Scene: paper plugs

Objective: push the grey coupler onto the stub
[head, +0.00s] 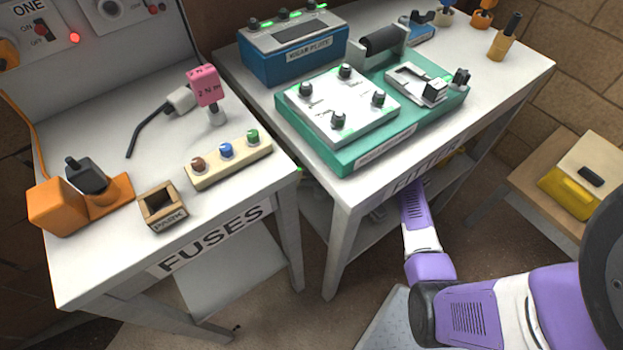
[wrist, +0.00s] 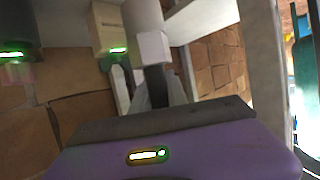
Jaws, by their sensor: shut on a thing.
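In the wrist view my gripper (wrist: 156,78) is shut, with its dark fingers closed on a pale grey block. I take this block to be the grey coupler (wrist: 152,47); the fingers cover its lower part. A pale straight piece (wrist: 145,17) lies directly beyond it in line and may be the stub. I cannot tell whether the two touch. In the head view my arm reaches in under the front of the right-hand table, and the table hides my gripper, the coupler and the stub.
In the wrist view a beige box (wrist: 104,28) with a green light stands just left of the coupler. The right-hand table (head: 539,66) has a lower shelf and bears a teal base (head: 352,156). The left table (head: 92,276) carries a grey plug (head: 182,98) and fuses.

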